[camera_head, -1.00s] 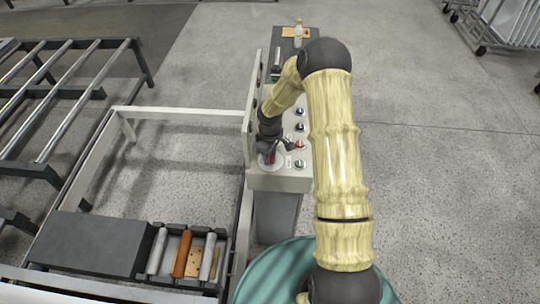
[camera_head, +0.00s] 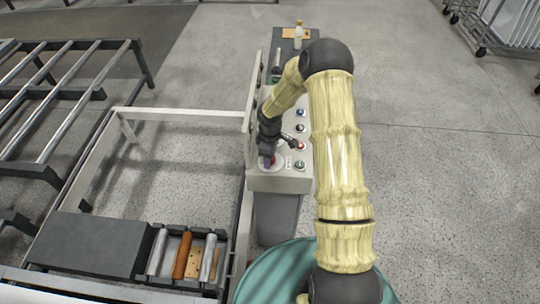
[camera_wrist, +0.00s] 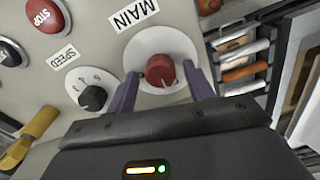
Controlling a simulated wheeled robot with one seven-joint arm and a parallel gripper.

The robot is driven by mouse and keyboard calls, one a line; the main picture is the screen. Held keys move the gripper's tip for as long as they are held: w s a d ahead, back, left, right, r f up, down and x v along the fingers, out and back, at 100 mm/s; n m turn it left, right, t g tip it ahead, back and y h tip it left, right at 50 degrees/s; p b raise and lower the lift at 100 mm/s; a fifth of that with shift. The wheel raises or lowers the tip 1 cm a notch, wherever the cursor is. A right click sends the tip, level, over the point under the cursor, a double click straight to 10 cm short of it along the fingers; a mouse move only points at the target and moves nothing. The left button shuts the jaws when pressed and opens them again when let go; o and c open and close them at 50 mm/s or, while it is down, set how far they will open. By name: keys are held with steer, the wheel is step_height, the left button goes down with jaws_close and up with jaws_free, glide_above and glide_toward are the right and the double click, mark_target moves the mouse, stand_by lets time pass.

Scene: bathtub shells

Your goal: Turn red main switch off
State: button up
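The red main switch (camera_wrist: 160,70) is a round red knob on a white disc, beside the label MAIN (camera_wrist: 134,13). In the head view the white disc of the switch (camera_head: 277,165) shows at the near end of the control panel (camera_head: 265,181), partly hidden by my gripper (camera_head: 268,160). In the wrist view my gripper (camera_wrist: 161,82) has its two purple fingers on either side of the knob. A strip of white disc shows between each finger and the knob, so the gripper looks open around it. The knob's turn angle is hard to tell.
A black speed selector (camera_wrist: 93,97) and a red stop button (camera_wrist: 45,16) sit close by on the panel. A yellow-handled part (camera_wrist: 36,125) is at the lower left. A pale upright frame (camera_head: 250,110) runs along the panel's left side. Open floor lies to the right.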

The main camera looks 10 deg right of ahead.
stand_by(0.3)
step_height(320, 180, up, 17)
steer(key=b, duration=0.3)
steer(key=shift+r, duration=0.15)
steer(key=shift+s, duration=0.15)
stand_by(0.4)
steer(key=s+r+m+t, duration=0.2)
steer(key=s+m, duration=1)
steer(key=s, duration=0.9)
steer(key=shift+s+d+r+t+b, duration=0.15)
steer(key=shift+s+r+t+b, duration=0.1)
steer(key=shift+s+t+b, duration=0.05)
steer(key=shift+c, duration=0.2)
